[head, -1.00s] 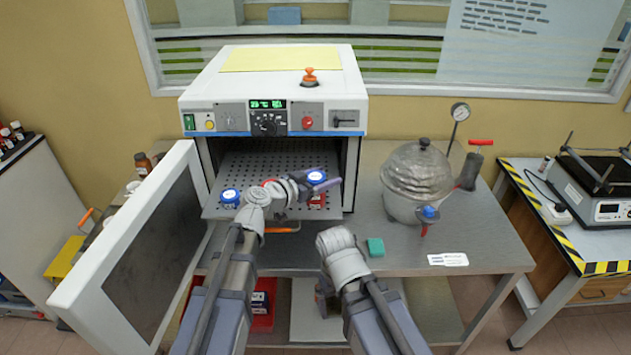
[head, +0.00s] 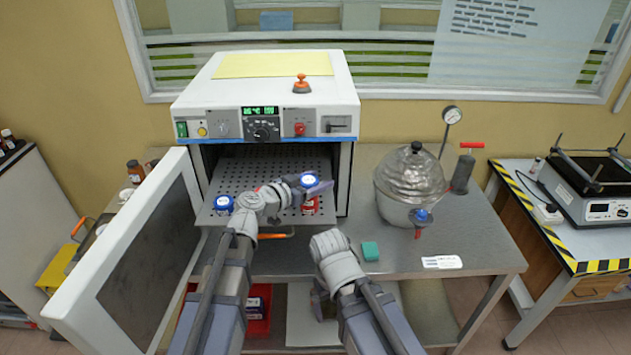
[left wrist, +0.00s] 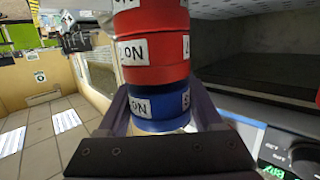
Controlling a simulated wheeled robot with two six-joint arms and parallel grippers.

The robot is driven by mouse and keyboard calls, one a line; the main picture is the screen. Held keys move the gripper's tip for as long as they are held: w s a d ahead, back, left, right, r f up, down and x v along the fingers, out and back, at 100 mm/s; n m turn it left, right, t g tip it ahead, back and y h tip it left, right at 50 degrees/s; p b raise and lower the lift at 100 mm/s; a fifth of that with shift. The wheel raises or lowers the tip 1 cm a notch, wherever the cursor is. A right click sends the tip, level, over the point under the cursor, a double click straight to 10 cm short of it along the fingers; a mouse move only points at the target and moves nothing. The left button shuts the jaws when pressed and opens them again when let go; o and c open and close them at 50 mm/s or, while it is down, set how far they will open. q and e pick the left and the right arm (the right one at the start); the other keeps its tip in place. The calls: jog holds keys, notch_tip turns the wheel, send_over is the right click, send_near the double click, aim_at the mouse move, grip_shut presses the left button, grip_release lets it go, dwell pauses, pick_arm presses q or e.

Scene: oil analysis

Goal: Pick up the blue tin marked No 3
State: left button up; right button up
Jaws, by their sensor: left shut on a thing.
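A blue tin with a white-and-blue lid (head: 308,180) is at the front right of the perforated oven shelf, on top of red tins (head: 311,206). My left gripper (head: 314,186) is shut on this blue tin. The left wrist view, which is upside down, shows the blue tin (left wrist: 158,106) between the fingers, against a red tin (left wrist: 150,50). Its label shows "NO"; I cannot read the number. A second blue tin (head: 223,204) stands at the shelf's left front. Another red-edged tin is mostly hidden behind my left arm. My right gripper is not seen.
The oven (head: 265,95) stands with its door (head: 150,250) open to the left. A lidded metal vessel (head: 410,185) stands to the right on the bench (head: 470,235). A small green block (head: 370,251) lies near the bench's front edge.

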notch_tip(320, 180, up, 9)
jog(key=p, duration=0.9)
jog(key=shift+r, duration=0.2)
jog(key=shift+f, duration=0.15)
